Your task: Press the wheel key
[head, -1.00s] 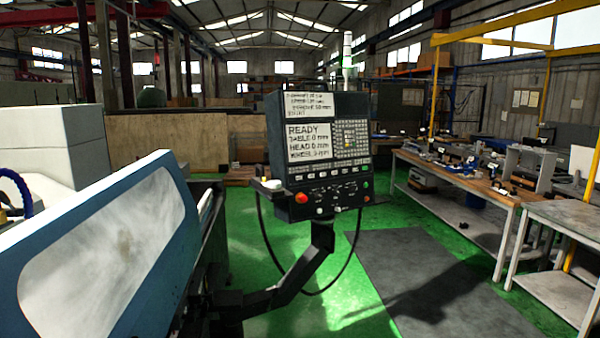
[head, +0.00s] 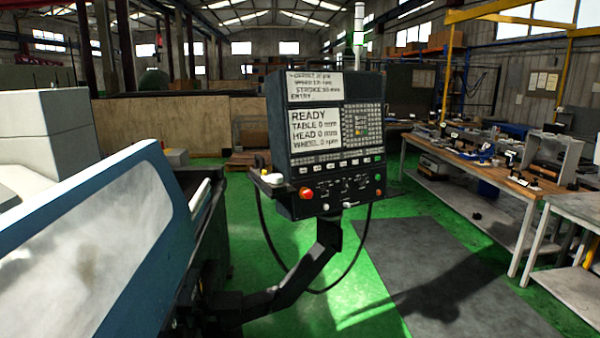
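The black control panel (head: 326,140) stands on a bent arm in the middle of the head view, facing me. Its screen (head: 316,128) reads READY, TABLE 0 mm, HEAD 0 mm, WHEEL 0 rpm. A smaller display (head: 314,86) sits above it. A keypad (head: 362,130) is right of the screen. A row of light keys (head: 340,164) runs below; their labels are too small to read, so I cannot tell which is the wheel key. A red button (head: 306,193) is at the lower left and a green one (head: 378,177) at the right. My gripper is not in view.
The grinder's blue-framed door (head: 95,240) fills the lower left. The panel's support arm (head: 310,268) and a hanging cable (head: 345,270) extend below the panel. Workbenches (head: 480,172) with tools stand at the right. A dark mat (head: 450,270) lies on open green floor before them.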

